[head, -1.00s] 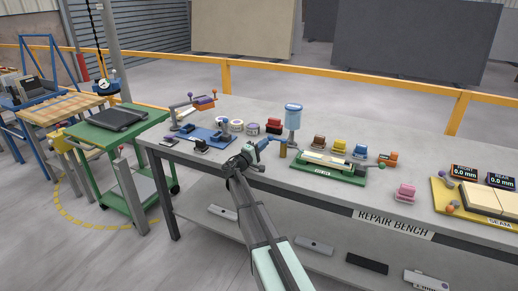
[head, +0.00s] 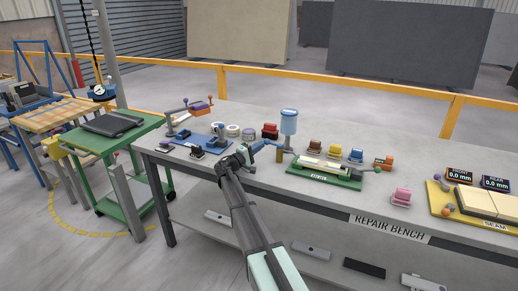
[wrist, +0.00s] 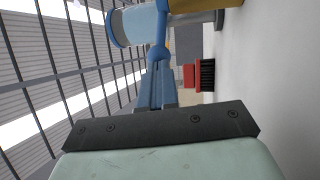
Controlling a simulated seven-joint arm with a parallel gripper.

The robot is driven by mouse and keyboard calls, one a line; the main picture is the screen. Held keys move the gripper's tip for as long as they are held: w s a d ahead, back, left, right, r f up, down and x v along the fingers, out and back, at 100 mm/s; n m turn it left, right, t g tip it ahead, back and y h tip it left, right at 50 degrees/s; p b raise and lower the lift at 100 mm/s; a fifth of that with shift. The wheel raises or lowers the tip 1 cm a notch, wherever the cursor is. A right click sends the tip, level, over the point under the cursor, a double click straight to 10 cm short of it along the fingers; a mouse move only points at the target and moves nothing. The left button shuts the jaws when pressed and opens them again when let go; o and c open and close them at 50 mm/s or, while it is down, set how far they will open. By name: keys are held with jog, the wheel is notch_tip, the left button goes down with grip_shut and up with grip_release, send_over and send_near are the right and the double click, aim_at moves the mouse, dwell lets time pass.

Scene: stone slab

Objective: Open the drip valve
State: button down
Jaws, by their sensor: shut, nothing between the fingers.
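A drip canister (head: 289,123) with a light-blue body and a darker blue cap stands upright at the back of the bench. It shows sideways at the top of the wrist view (wrist: 138,25), with a blue fitting at its lower end. My gripper (head: 272,145) reaches in from the front, just left of and below the canister. In the wrist view my gripper's blue fingers (wrist: 158,62) are shut together and empty, with their tips at or very close to the blue fitting. I cannot tell whether they touch it. The valve's own setting is not readable.
A brass-coloured post (head: 280,155) stands right beside the fingertips. A green fixture (head: 325,182) lies to the right, and a blue fixture (head: 200,140) to the left.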

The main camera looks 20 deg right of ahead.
jog(key=v, duration=0.9)
jog(key=w+v, duration=0.1)
jog(key=v, duration=0.4)
jog(key=shift+w+a, duration=0.1)
jog(key=shift+a, duration=0.1)
jog(key=s+a+f+n+y, duration=0.3)
jog(key=s+a+f, duration=0.2)
jog(key=s+f, duration=0.15)
jog(key=s+d+f+m+g+y, duration=0.15)
jog(key=s+f+g+y, duration=0.25)
jog(key=s+f, duration=1.15)
jog(key=s+d+f+g+y, duration=0.3)
jog(key=s+f+g, duration=0.1)
jog(key=s+f, duration=1.15)
jog(key=s+a+f+m+g+y, duration=0.2)
jog(key=s+f+y, duration=0.1)
jog(key=s, duration=0.7)
jog(key=s+a+f+m+g+y, duration=0.2)
jog(key=s+f+y, duration=0.1)
jog(key=s, duration=0.8)
jog(key=s+a+f+m+g+y, duration=0.2)
jog(key=s+a+f, duration=0.1)
jog(key=s, duration=0.7)
jog(key=shift+s+f+y, duration=0.2)
jog(key=shift+f+y, duration=0.2)
